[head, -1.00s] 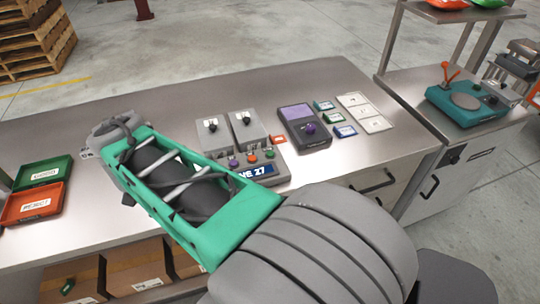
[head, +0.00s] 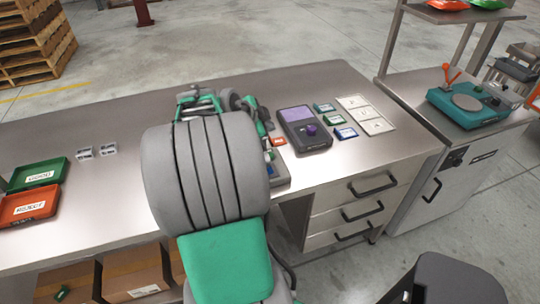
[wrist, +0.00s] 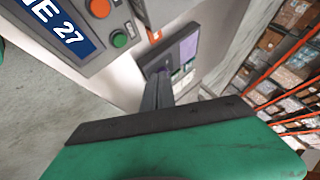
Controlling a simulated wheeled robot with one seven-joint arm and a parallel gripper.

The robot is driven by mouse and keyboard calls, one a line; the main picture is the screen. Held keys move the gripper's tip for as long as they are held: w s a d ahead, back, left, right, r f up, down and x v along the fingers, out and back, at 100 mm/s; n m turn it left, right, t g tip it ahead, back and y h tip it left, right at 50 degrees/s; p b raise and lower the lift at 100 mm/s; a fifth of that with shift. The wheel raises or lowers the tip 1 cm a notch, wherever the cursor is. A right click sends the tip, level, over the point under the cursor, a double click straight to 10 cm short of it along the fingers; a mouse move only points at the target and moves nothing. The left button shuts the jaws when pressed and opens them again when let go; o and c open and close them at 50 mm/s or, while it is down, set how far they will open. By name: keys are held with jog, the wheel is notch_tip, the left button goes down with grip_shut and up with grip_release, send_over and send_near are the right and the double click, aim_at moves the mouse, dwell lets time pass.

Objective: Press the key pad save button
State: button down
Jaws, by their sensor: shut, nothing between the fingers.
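A grey unit with a blue "27" label (wrist: 55,22) fills the upper left of the wrist view. It carries an orange button (wrist: 100,8) and a green button (wrist: 119,39). No lettering marks a save button, and I cannot tell which unit is the key pad. My gripper (wrist: 158,78) is shut and empty, pointing towards the purple-screen device in the wrist view. My arm covers most of the grey unit in the head view.
Green (head: 38,173) and red (head: 29,205) trays stand at left. The bench's left middle is mostly clear.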

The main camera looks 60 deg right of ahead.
jog(key=b, duration=0.4)
send_over(268, 157)
notch_tip(268, 157, down, 8)
jog(key=shift+d+f, duration=0.1)
jog(key=shift+f+b, duration=0.3)
jog(key=shift+f, duration=0.05)
dwell(1.6)
jog(key=shift+f+b, duration=0.4)
jog(key=shift+b, duration=0.3)
jog(key=shift+f+b, duration=0.45)
jog(key=shift+b, duration=0.1)
jog(key=shift+r, duration=0.1)
dwell(0.5)
jog(key=shift+r, duration=0.8)
